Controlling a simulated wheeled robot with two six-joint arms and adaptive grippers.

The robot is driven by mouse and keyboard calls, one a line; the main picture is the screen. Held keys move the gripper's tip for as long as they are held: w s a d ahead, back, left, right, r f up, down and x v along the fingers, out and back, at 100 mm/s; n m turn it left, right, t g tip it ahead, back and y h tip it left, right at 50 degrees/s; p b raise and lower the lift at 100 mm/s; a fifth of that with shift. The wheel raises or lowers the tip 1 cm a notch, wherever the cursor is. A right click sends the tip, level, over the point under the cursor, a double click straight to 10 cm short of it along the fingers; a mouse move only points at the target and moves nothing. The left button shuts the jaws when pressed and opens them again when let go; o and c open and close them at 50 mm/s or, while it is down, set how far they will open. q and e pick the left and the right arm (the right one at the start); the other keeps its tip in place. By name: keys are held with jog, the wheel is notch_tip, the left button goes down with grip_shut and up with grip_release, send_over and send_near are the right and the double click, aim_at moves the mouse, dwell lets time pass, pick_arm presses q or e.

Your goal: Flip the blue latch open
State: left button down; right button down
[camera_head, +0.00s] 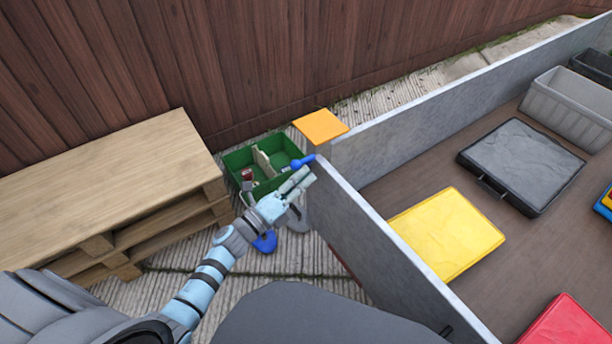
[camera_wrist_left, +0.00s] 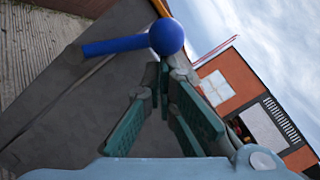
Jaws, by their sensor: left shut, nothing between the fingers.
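The blue latch (camera_head: 308,159) is a short bar with a round knob at one end. My right gripper is not in view.
A wooden pallet stack (camera_head: 110,185) stands left. A green crate (camera_head: 236,160) with items lies behind my gripper. An orange panel (camera_head: 320,125) adjoins the grey wall (camera_head: 370,235). The bed beyond holds a yellow case (camera_head: 447,232), a black case (camera_head: 522,160) and a grey bin (camera_head: 567,108).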

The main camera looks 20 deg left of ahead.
aim_at(295, 162)
pick_arm(q)
jog(key=r+n+p, duration=0.1)
jog(key=w+a+r+n+p, duration=0.1)
jog(key=n+p, duration=0.1)
jog(key=shift+a, duration=0.25)
jog(key=shift+w+a+r+n+g+y+p, duration=0.15)
jog(key=shift+w+a+n+y+p, duration=0.15)
jog(key=shift+n, duration=0.25)
jog(key=shift+w+a+r+n+g+y+p, duration=0.2)
jog(key=shift+a+n+p, duration=0.15)
jog(key=shift+n, duration=0.2)
jog(key=shift+w+a, duration=0.25)
jog(key=shift+a, duration=0.15)
